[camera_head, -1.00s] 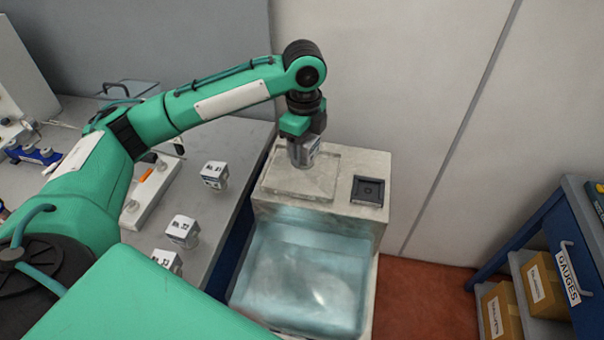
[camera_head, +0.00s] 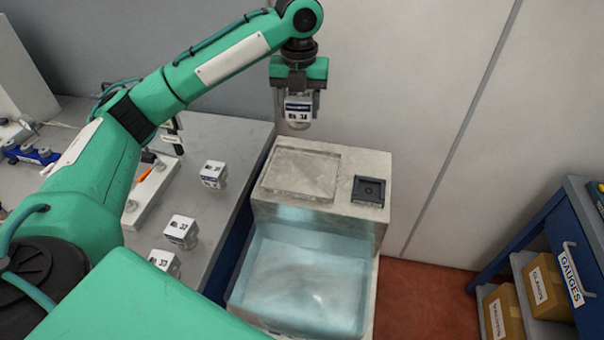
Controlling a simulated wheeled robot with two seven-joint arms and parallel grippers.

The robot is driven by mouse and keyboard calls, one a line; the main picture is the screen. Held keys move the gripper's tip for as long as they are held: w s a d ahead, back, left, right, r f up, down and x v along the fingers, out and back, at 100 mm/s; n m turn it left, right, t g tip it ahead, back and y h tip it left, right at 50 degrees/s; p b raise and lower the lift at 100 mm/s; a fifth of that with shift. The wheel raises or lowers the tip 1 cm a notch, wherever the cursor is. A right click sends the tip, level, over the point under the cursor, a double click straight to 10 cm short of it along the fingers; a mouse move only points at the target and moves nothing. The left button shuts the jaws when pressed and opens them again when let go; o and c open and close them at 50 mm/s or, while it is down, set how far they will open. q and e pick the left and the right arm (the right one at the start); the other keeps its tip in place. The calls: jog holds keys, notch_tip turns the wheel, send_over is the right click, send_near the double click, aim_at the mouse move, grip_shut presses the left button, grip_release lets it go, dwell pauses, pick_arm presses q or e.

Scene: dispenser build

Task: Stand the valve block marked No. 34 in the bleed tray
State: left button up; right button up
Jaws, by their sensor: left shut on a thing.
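My left gripper (camera_head: 297,103) is shut on a white valve block (camera_head: 298,110) with a dark band and a "No. 3…" label whose last digit I cannot read surely. It holds the block roughly upright in the air, clear of the pale dispenser top. A shallow square tray (camera_head: 301,174) is set in that top, below the block in the picture, and looks empty. I cannot tell for sure that it is the bleed tray. Three similar blocks stand on the grey bench: one farther back (camera_head: 214,174), one in the middle (camera_head: 181,231), one nearest (camera_head: 164,262). My right gripper is not in view.
A small black square fitting (camera_head: 369,190) sits right of the tray. A translucent blue basin (camera_head: 300,279) fills the dispenser's front. A white rack (camera_head: 149,190) is on the bench. A blue shelf unit (camera_head: 563,225) with boxes stands at the right.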

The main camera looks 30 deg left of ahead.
pick_arm(q)
jog(key=shift+w+a+r+m, duration=0.1)
jog(key=shift+w+r+m, duration=0.05)
jog(key=shift+r+m, duration=0.3)
jog(key=shift+f, duration=0.2)
jog(key=shift+m, duration=0.25)
notch_tip(320, 180, down, 20)
jog(key=p, duration=0.4)
jog(key=shift+r, duration=0.15)
jog(key=o, duration=1.5)
